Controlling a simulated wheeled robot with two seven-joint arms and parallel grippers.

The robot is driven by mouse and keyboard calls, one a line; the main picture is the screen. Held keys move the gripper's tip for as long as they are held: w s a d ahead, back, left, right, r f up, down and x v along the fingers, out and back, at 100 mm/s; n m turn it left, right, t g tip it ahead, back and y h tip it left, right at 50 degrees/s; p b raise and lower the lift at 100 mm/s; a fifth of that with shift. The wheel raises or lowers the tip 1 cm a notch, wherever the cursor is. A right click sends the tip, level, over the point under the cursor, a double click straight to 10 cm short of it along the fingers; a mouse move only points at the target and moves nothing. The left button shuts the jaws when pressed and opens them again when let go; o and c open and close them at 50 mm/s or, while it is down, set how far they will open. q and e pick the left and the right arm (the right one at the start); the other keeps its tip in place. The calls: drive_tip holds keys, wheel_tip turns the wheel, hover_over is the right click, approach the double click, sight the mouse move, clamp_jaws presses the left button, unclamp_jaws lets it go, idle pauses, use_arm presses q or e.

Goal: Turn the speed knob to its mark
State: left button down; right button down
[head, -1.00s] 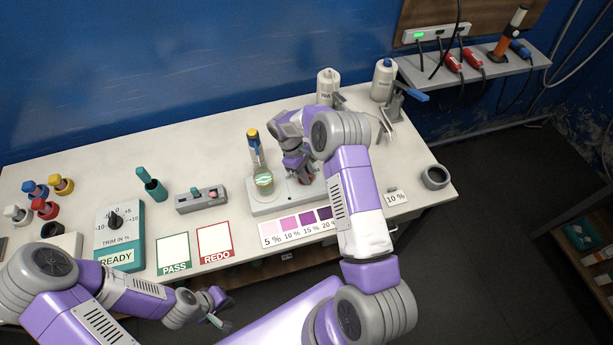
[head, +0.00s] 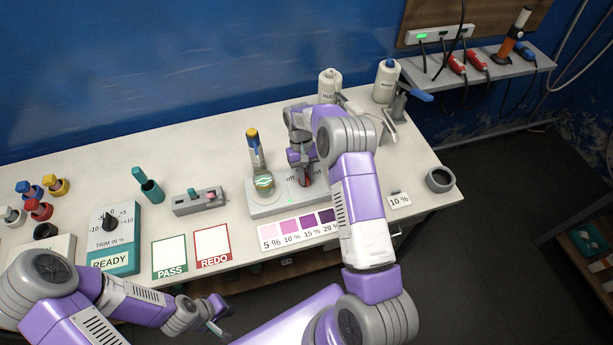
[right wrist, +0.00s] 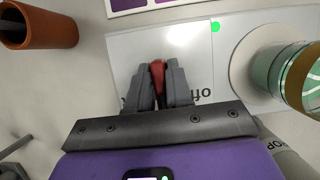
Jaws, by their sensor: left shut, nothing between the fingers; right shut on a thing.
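The stirrer (head: 262,209) is a flat pale box on the bench, with a beaker of greenish liquid (head: 264,183) on its round plate. Its red speed knob (head: 306,181) is at the right part of the box, between the words "off" and "fast". In the right wrist view the red knob (right wrist: 158,72) is between the fingers of my right gripper (right wrist: 158,85), which is shut on it. The fingers hide much of the knob and part of the lettering. I cannot make out its mark. My left gripper (head: 218,316) is shut and empty, in front of the bench.
A colour strip (head: 298,229) lies in front of the stirrer. A brown cup (right wrist: 38,28) shows in the right wrist view. Two white bottles (head: 329,84) stand at the back. A trim dial box (head: 113,240) is at left.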

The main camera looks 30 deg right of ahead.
idle(0.5)
drive_tip(key=c, duration=1.1)
unclamp_jaws()
drive_tip(key=shift+w+r, duration=0.1)
drive_tip(key=v, duration=0.7)
drive_tip(key=shift+r, duration=0.2)
drive_tip(key=shift+r, duration=0.1)
